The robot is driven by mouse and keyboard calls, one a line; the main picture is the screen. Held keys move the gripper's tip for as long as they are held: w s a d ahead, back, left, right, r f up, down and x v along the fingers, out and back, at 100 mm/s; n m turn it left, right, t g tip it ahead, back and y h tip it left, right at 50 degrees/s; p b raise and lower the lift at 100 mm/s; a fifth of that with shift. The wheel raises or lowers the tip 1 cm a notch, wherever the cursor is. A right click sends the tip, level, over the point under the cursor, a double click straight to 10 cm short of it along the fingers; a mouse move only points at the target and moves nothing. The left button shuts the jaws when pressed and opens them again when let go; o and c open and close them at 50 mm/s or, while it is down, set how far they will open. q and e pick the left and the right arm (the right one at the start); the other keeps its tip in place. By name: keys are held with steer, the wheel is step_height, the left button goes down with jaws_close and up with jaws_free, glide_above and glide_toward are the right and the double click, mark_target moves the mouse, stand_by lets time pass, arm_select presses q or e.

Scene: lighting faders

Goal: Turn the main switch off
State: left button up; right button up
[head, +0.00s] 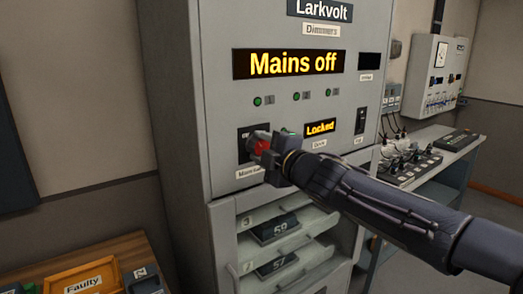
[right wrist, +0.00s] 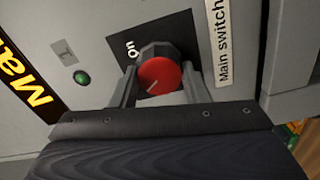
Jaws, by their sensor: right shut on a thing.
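The main switch is a red round knob (right wrist: 159,75) with a dark collar, on a black plate (right wrist: 188,42) on the grey dimmer cabinet (head: 220,110). In the right wrist view a white label beside it reads "Main switch" and the word "on" shows on the plate. My right gripper (head: 262,152) is at the plate in the head view, its fingers either side of the red knob (head: 262,145) and shut on it. The large display (head: 290,64) reads "Mains off". A small display (head: 320,128) reads "Locked". My left gripper is not in view.
Green lamps (head: 258,101) sit in a row under the large display. A black rocker switch (head: 361,121) is right of the small display. Below are open drawers with numbered modules (head: 279,228). A bench with fader gear (head: 410,163) stands right; an orange "Faulty" tray (head: 84,284) is lower left.

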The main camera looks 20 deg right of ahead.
steer(key=shift+f+n, duration=0.1)
steer(key=shift+n, duration=1)
steer(key=o, duration=1)
steer(key=shift+c, duration=0.2)
steer(key=p+v, duration=0.1)
steer(key=v, duration=0.7)
